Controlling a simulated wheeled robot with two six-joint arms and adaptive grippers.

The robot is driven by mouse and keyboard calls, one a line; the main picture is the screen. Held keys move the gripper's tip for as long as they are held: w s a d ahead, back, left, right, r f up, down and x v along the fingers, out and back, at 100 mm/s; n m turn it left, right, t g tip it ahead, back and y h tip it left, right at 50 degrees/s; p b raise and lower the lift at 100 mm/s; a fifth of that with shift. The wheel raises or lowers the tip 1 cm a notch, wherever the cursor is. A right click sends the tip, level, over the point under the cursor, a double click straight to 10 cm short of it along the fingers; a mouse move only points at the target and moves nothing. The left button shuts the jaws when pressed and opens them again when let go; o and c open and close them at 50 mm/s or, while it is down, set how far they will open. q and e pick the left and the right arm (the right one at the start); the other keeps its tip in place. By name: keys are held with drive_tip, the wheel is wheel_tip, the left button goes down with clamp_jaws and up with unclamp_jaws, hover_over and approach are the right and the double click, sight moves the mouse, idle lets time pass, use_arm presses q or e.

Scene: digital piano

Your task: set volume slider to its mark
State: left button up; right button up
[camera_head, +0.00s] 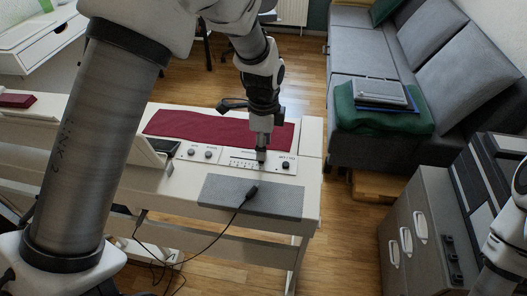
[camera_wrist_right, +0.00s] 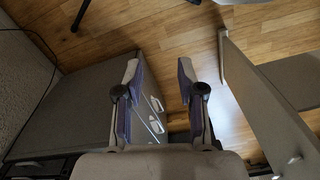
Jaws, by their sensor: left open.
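The volume slider's scale (camera_head: 240,163) is a row of small dark marks on the white control panel at the right end of the piano. My left gripper (camera_head: 262,153) points down at the right part of this scale, with its fingertips at or just above the panel. The slider's cap is hidden or too small to make out, and I cannot tell whether the fingers touch it. My right gripper (camera_wrist_right: 158,72) is open and empty in the right wrist view, above the wooden floor.
A red cloth (camera_head: 190,127) lies behind the panel. A grey pad (camera_head: 225,195) with a black cable (camera_head: 240,207) lies in front. A grey cabinet (camera_head: 432,222) stands at right.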

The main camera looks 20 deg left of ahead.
use_arm(q)
wheel_tip(320, 180, up, 9)
drive_tip(key=shift+f, duration=0.15)
drive_tip(key=shift+d, duration=0.1)
